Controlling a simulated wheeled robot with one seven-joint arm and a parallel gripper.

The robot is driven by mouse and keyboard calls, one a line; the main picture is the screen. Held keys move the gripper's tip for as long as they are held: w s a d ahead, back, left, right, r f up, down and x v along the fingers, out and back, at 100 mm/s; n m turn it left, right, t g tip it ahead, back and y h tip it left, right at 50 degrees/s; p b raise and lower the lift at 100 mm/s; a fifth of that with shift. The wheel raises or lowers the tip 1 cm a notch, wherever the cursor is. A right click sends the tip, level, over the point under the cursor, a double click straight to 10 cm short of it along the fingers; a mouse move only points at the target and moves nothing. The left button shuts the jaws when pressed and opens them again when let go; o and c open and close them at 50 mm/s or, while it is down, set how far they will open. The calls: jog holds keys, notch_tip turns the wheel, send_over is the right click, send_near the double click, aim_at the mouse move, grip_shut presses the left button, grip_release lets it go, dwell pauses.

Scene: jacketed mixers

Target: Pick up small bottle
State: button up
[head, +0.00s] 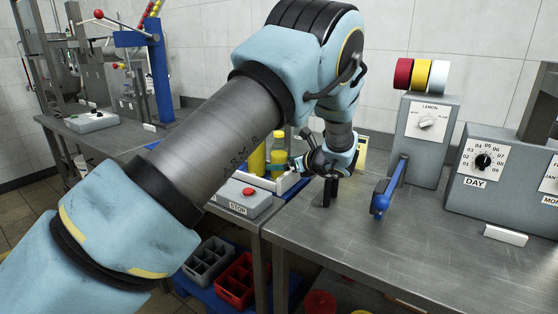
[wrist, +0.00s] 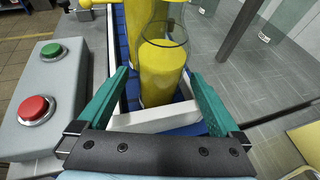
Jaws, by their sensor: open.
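A yellow bottle (wrist: 160,75) with a clear, see-through upper part stands on a blue conveyor surface in the wrist view. A second yellow shape (wrist: 135,18) stands close behind it. Two yellow bottles show in the head view, one partly behind my arm (head: 258,160) and one (head: 279,156) beside my gripper. I cannot tell which of them is the small bottle. My gripper (wrist: 158,74) is open, its green fingers on either side of the nearer bottle's line. It appears empty; contact is not clear. In the head view my gripper (head: 297,150) is partly hidden by its own wrist.
A white end rail (wrist: 155,119) crosses in front of the nearer bottle. A grey box with green and red buttons (wrist: 50,82) stands left of the conveyor. A blue-handled lever (head: 390,190) and a grey LEMON dial box (head: 428,140) stand on the metal table (head: 440,250).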

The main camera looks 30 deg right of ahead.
jog(key=shift+x, duration=1.4)
jog(key=shift+c, duration=0.4)
grip_shut()
